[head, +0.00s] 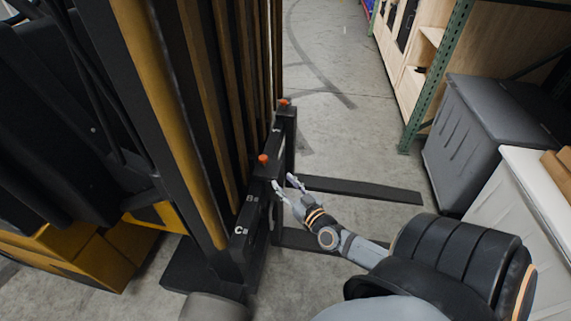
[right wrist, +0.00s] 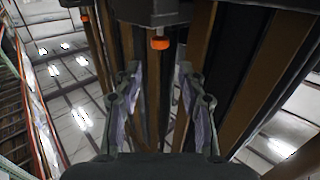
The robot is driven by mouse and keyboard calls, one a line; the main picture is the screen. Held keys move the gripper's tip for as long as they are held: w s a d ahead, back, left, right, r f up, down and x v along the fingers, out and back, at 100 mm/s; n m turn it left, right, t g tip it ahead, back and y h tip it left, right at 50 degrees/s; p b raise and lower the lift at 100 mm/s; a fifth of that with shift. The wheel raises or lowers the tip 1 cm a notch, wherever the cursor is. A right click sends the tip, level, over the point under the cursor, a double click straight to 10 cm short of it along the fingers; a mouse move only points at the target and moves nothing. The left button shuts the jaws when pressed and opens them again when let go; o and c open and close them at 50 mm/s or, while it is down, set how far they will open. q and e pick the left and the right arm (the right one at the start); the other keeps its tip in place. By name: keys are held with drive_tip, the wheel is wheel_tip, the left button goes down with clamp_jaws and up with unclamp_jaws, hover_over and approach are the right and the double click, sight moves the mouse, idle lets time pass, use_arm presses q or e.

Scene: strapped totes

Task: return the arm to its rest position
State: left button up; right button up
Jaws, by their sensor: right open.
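My right arm (head: 360,250) reaches out from the lower right in the head view. Its gripper (head: 283,181) is open and empty, with its fingers apart close to the forklift's black carriage (head: 258,205). The nearer orange knob (head: 263,159) on the carriage top is just up and left of the fingertips. In the right wrist view the open fingers (right wrist: 159,72) point up toward the carriage and an orange knob (right wrist: 159,43), with nothing between them. I cannot tell whether a finger touches the carriage. My left gripper is not in view.
The forklift mast (head: 185,110) stands close on the left. A fork (head: 365,190) sticks out to the right beyond my gripper. Grey (head: 480,125) and white (head: 515,200) totes and a green rack post (head: 437,75) stand on the right. Open floor (head: 345,120) lies beyond.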

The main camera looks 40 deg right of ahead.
drive_tip(key=shift+f, duration=0.15)
drive_tip(key=s+f+g, duration=0.3)
drive_tip(key=s+f, duration=0.2)
drive_tip(key=f, duration=0.6)
drive_tip(key=s+d+f+g, duration=0.1)
drive_tip(key=s+f+g, duration=0.25)
drive_tip(key=f, duration=0.75)
drive_tip(key=s+f+g, duration=0.3)
drive_tip(key=s+f, duration=0.2)
drive_tip(key=f, duration=0.5)
drive_tip(key=s+a+f+g, duration=0.2)
drive_tip(key=s+f, duration=0.3)
drive_tip(key=s, duration=0.3)
drive_tip(key=s+a+f+g, duration=0.3)
drive_tip(key=s+f, duration=0.2)
drive_tip(key=s, duration=0.3)
drive_tip(key=s+a+f+n+g, duration=0.1)
drive_tip(key=s+a+f+g, duration=0.1)
drive_tip(key=s+f, duration=0.3)
drive_tip(key=s+a, duration=0.1)
drive_tip(key=s, duration=0.1)
drive_tip(key=shift+s, duration=0.4)
